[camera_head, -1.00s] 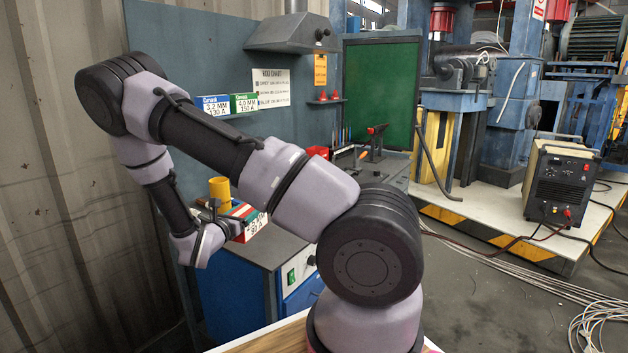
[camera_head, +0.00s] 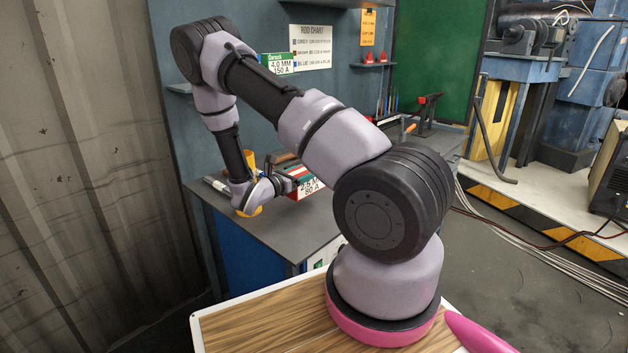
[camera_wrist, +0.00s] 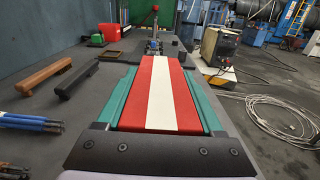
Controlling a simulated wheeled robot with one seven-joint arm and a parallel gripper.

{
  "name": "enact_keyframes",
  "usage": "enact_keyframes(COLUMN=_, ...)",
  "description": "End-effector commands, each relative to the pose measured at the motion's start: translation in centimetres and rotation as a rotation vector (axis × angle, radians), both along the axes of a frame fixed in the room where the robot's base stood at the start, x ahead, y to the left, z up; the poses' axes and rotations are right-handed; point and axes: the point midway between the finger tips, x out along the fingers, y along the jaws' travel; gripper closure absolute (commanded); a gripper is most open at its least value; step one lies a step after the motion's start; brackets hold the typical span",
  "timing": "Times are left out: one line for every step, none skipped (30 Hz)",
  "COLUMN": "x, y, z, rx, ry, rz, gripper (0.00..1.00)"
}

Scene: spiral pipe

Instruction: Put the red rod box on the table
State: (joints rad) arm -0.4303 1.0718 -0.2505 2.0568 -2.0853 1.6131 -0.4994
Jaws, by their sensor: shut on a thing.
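The red rod box (camera_head: 306,184) has a white label reading 2.5 MM 80 A in the head view. It is at the grey table (camera_head: 262,228), upright and over its top. I cannot tell if its underside touches the tabletop. My gripper (camera_head: 287,181) comes from the left and is shut on the box. In the wrist view the box (camera_wrist: 154,92) shows red with a white stripe lengthwise, between two teal fingers. My wrist hides part of the box's left end in the head view.
A yellow cylinder (camera_head: 250,159) stands behind my wrist. A green box (camera_head: 279,64) sits on the wall shelf. The tabletop's front is clear.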

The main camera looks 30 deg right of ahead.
Motion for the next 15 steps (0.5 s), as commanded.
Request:
enact_keyframes(x=0.0, y=-0.1, z=-0.5, rx=-0.001, ry=-0.003, rz=-0.002, gripper=1.0)
enact_keyframes(x=0.1, y=-0.1, z=-0.8, rx=-0.001, ry=-0.003, rz=-0.001, gripper=1.0)
enact_keyframes(x=0.1, y=0.0, z=-1.0, rx=-0.001, ry=-0.003, rz=-0.001, gripper=1.0)
enact_keyframes(x=0.1, y=0.0, z=-1.2, rx=-0.001, ry=-0.003, rz=0.0, gripper=1.0)
enact_keyframes(x=0.1, y=0.0, z=-1.3, rx=-0.001, ry=-0.003, rz=0.0, gripper=1.0)
enact_keyframes(x=0.1, y=0.0, z=-1.5, rx=-0.001, ry=-0.003, rz=0.0, gripper=1.0)
enact_keyframes(x=0.1, y=0.0, z=-1.7, rx=-0.001, ry=-0.003, rz=0.0, gripper=1.0)
enact_keyframes(x=0.1, y=0.0, z=-1.9, rx=-0.001, ry=-0.003, rz=0.0, gripper=1.0)
enact_keyframes(x=0.0, y=-0.1, z=-2.3, rx=-0.002, ry=-0.002, rz=-0.001, gripper=1.0)
enact_keyframes(x=0.0, y=-0.1, z=-2.7, rx=-0.002, ry=-0.002, rz=-0.001, gripper=1.0)
enact_keyframes(x=0.0, y=-0.1, z=-3.1, rx=-0.002, ry=-0.001, rz=-0.001, gripper=1.0)
enact_keyframes(x=0.1, y=-0.1, z=-3.7, rx=-0.002, ry=-0.001, rz=-0.001, gripper=1.0)
enact_keyframes(x=0.0, y=-0.1, z=-4.1, rx=-0.002, ry=-0.001, rz=-0.001, gripper=1.0)
enact_keyframes(x=0.0, y=0.0, z=-4.5, rx=-0.002, ry=-0.001, rz=-0.001, gripper=1.0)
enact_keyframes(x=0.0, y=0.0, z=-4.8, rx=-0.002, ry=-0.002, rz=-0.001, gripper=1.0)
